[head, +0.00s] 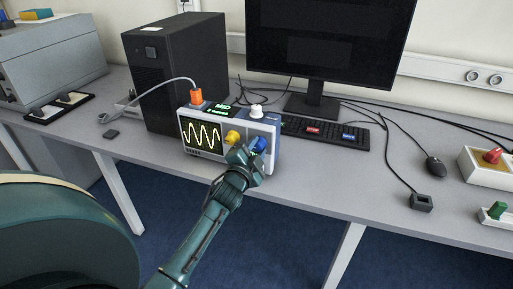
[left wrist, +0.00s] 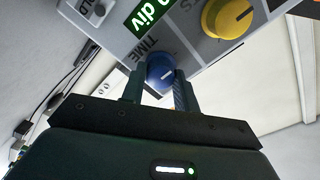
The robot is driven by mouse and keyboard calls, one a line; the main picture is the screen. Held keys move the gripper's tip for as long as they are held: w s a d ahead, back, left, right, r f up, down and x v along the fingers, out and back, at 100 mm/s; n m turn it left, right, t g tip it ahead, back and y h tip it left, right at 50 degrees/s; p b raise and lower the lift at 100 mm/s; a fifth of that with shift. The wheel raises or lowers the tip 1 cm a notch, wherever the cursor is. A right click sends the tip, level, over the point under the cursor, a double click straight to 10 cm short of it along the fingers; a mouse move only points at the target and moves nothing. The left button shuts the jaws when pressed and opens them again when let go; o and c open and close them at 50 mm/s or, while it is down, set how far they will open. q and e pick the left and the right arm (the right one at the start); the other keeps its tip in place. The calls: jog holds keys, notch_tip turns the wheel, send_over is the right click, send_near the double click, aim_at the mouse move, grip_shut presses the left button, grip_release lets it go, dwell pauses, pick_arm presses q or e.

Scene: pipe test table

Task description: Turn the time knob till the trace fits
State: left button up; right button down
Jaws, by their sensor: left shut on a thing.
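The oscilloscope (head: 204,151) stands on the table with a yellow wave of several peaks on its dark screen (head: 201,135). A blue knob (head: 260,144) is on the right of its front face. In the left wrist view this blue knob (left wrist: 161,72) is beside the label TIME. My left gripper (head: 248,156) is shut on the blue knob, with one finger on each side of it. A yellow knob (head: 233,137) is to its left and also shows in the left wrist view (left wrist: 229,18). My right gripper is not in view.
An orange plug (head: 196,97) with a grey cable and a white knob (head: 256,111) are on top of the oscilloscope. A black computer tower (head: 178,70) stands behind left. A keyboard (head: 325,131) and a monitor (head: 328,40) are behind right.

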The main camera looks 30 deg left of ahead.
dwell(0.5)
pick_arm(q)
jog(key=o, duration=1)
jog(key=s+d, duration=0.1)
jog(key=s, duration=0.7)
jog(key=s+d, duration=0.1)
jog(key=s, duration=0.4)
jog(key=shift+d, duration=0.3)
